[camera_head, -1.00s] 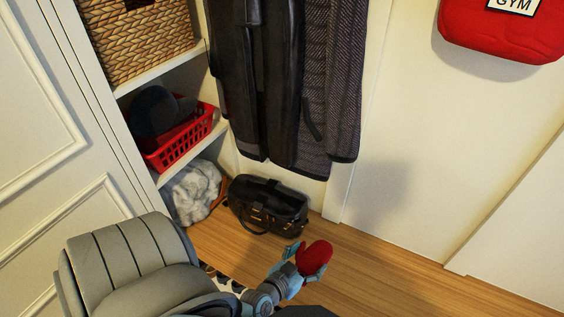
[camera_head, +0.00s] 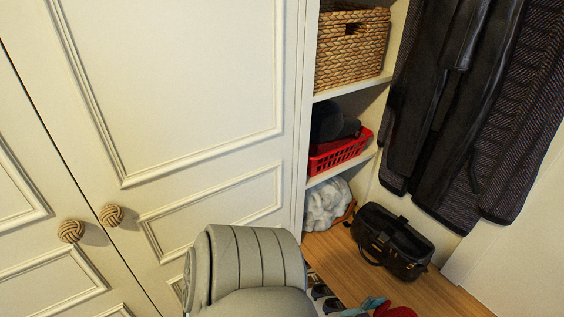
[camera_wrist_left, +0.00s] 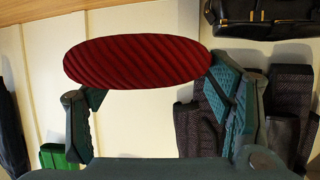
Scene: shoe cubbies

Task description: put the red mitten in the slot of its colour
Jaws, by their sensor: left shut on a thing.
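The red mitten (camera_wrist_left: 138,62) fills the upper middle of the left wrist view, a ribbed dark red oval. My left gripper (camera_wrist_left: 155,84) is shut on it, one finger at each end. In the head view the red mitten (camera_head: 396,312) shows only as a sliver at the bottom edge, beside part of my left gripper (camera_head: 372,303). It is in front of the wooden bench top (camera_head: 345,278). No slot can be made out clearly in either view. My right gripper is not in view.
A black bag (camera_head: 390,240) sits on the bench. Shelves at its left hold a wicker basket (camera_head: 350,45), a red basket (camera_head: 340,150) and a grey-white bundle (camera_head: 326,203). Dark coats (camera_head: 480,90) hang behind. A green object (camera_wrist_left: 60,157) shows at lower left in the wrist view.

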